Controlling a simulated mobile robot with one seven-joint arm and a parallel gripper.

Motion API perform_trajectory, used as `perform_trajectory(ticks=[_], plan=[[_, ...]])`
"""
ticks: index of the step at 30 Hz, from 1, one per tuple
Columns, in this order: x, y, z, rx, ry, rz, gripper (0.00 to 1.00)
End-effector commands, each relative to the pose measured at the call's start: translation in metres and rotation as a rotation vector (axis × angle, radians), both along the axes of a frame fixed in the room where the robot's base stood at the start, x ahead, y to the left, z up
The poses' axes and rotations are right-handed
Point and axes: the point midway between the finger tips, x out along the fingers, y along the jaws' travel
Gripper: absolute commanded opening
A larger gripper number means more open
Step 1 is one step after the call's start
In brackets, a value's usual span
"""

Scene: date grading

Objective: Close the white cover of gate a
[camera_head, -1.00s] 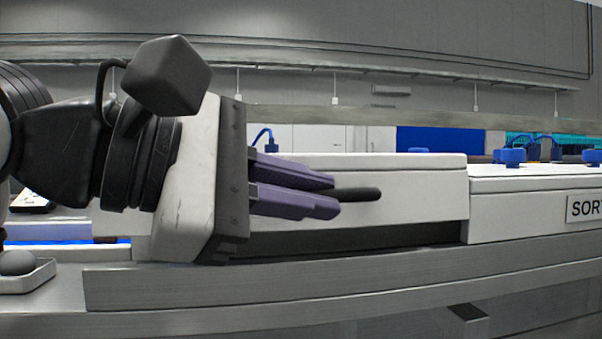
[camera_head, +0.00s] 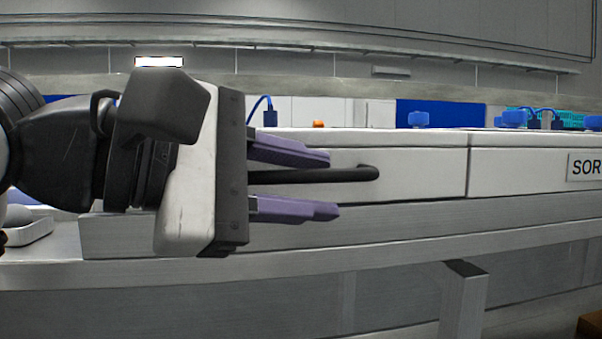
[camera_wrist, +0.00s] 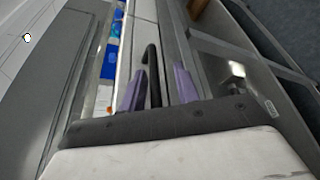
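The white cover (camera_head: 420,178) is a long white panel in the middle of the head view, with its front face level with the white panel marked "SOR" to its right. A black bar handle (camera_head: 362,174) sticks out from its face. My gripper (camera_head: 334,186) is open, with one purple finger above the handle and one below it. In the wrist view, my gripper (camera_wrist: 161,68) has the handle (camera_wrist: 152,72) between its fingers, with a gap on either side. The handle's left part is hidden behind my gripper in the head view.
The white panel marked "SOR" (camera_head: 520,172) adjoins the cover on the right, with a narrow seam between. A grey metal rail (camera_head: 420,222) runs below both. A small grey tray (camera_head: 35,232) lies at left.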

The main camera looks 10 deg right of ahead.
Motion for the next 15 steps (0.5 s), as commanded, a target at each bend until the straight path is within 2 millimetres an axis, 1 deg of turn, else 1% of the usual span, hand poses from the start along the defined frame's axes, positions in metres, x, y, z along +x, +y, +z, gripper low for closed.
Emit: perform_trajectory(ticks=[8,10,13,15], plan=[[0.000,0.001,0.002,-0.005,-0.003,0.000,0.33],[-0.001,0.004,0.004,-0.007,-0.002,0.001,0.33],[-0.003,0.014,0.006,-0.010,-0.002,0.002,0.33],[-0.007,0.026,0.009,-0.010,-0.003,0.003,0.33]])
